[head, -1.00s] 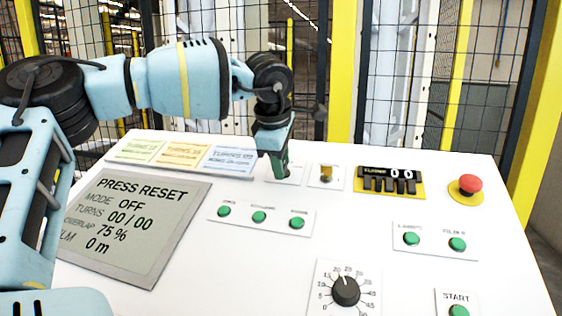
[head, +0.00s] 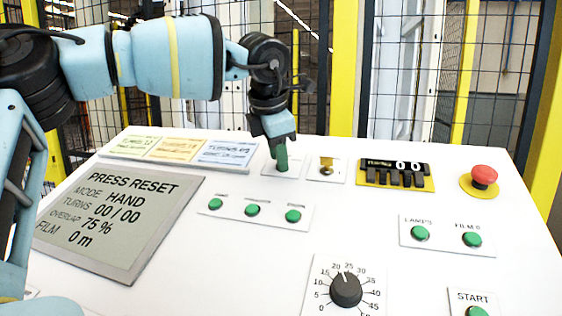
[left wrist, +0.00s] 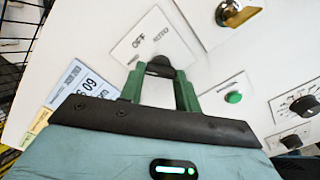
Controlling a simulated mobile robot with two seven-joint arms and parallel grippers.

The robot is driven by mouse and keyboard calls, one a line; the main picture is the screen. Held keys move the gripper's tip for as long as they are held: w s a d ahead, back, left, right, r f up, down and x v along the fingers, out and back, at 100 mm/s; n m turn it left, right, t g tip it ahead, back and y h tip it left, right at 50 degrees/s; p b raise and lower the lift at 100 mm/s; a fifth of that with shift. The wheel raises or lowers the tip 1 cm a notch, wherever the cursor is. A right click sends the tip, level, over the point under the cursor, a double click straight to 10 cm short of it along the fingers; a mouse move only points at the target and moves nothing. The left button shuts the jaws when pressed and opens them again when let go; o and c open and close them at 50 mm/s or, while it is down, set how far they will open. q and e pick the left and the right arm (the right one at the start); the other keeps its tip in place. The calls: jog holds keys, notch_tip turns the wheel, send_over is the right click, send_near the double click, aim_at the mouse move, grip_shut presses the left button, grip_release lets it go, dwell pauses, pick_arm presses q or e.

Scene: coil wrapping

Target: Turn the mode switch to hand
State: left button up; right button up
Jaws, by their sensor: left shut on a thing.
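The mode switch has a small dark knob (left wrist: 160,66) on a white plate (left wrist: 140,36) with OFF and a second, hard-to-read label. In the head view its plate (head: 295,167) shows beside my fingers, with the knob hidden. My left gripper (head: 282,166) points down onto it; in the left wrist view its green fingers (left wrist: 160,82) are shut on the knob, one on each side. The display (head: 118,222) reads PRESS RESET, MODE HAND, TURNS 00/00, OVERLAP 75 %, FILM 0 m. My right gripper is not in view.
A red emergency button (head: 482,176) is farther right. Green buttons (head: 252,209) and a black dial (head: 346,289) are nearer. Mesh fencing stands behind.

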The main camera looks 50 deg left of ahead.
pick_arm(q)
jog(key=shift+n+b, duration=0.35)
jog(key=shift+n, duration=0.45)
jog(key=o, duration=1)
jog(key=shift+v, duration=3.95)
